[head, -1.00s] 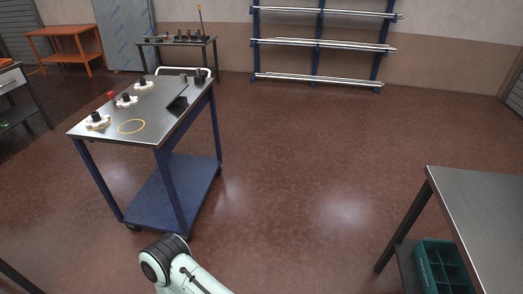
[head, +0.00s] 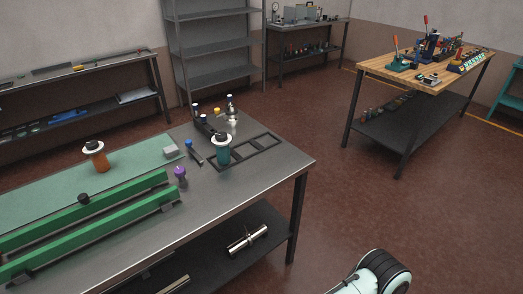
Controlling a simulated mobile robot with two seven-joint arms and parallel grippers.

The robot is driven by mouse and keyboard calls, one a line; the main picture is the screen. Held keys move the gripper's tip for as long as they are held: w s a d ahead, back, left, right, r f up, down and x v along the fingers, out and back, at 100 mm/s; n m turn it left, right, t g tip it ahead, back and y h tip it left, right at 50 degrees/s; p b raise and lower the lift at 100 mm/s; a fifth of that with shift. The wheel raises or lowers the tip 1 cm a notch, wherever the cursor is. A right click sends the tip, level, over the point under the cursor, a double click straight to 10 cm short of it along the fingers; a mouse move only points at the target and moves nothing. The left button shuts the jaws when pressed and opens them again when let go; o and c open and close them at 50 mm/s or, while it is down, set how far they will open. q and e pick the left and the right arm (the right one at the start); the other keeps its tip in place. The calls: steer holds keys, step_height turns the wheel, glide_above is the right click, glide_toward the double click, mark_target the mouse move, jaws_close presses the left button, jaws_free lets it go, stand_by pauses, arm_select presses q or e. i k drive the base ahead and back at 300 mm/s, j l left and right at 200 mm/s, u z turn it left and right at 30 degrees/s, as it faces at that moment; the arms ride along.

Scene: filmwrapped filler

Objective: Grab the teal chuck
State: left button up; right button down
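The teal chuck (head: 222,152) stands upright on the grey metal table (head: 262,180) in the head view, near the table's right part. It has a teal body with a white collar and a dark top. It stands at the left part of a flat black frame (head: 258,150) with several openings; whether it is inside one I cannot tell. A white and black part of one of my arms shows at the bottom right, well apart from the chuck. Neither gripper's fingers are in view.
An orange chuck (head: 95,156) stands on the green mat (head: 50,190). Green rails (head: 100,222) lie in front of it. A purple-topped piece (head: 180,175), a blue-ended tool (head: 193,152) and a dark holder (head: 205,125) are near the teal chuck.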

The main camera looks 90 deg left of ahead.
mark_target(222, 149)
steer(key=u, duration=1.85)
